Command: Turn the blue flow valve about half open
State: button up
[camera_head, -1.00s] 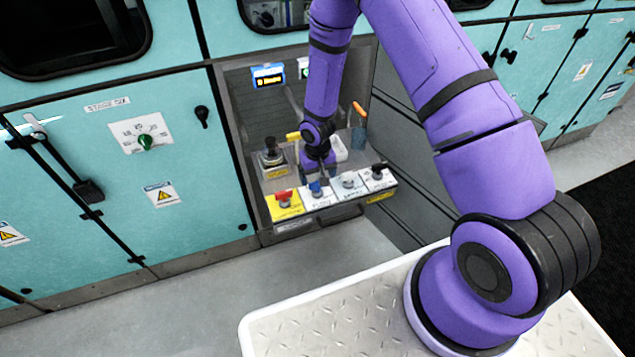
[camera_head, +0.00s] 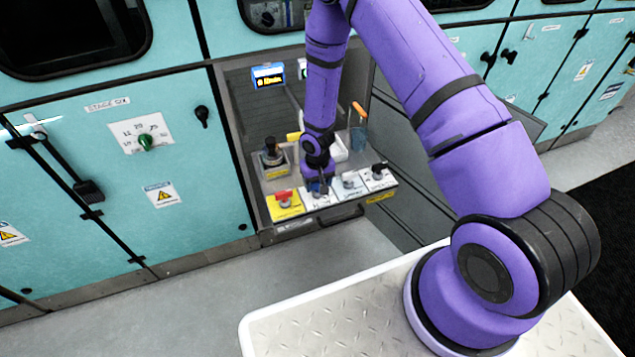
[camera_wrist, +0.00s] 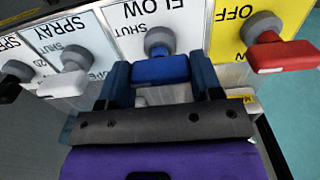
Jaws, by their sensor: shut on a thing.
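The blue flow valve (camera_wrist: 160,70) has a blue handle on a grey round stem, in front of a white label reading FLOW and SHUT. In the wrist view my gripper (camera_wrist: 160,82) has a finger on each side of the blue handle and is shut on it. The handle lies crosswise in that view. In the head view my gripper (camera_head: 318,186) is down at the front panel, over the flow label, and hides most of the valve. How far the valve is turned cannot be told.
A red handle (camera_wrist: 283,56) on a yellow OFF label sits beside the flow valve. A white spray handle (camera_wrist: 62,82) is on its other side, with a black handle (camera_wrist: 10,88) beyond. A black knob (camera_head: 271,152) stands behind on the panel.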

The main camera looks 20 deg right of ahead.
jog(key=shift+n, duration=0.3)
jog(key=n, duration=0.4)
jog(key=shift+n, duration=1.9)
jog(key=o, duration=0.9)
jog(key=shift+r, duration=0.15)
notch_tip(320, 180, up, 10)
jog(key=shift+r, duration=0.25)
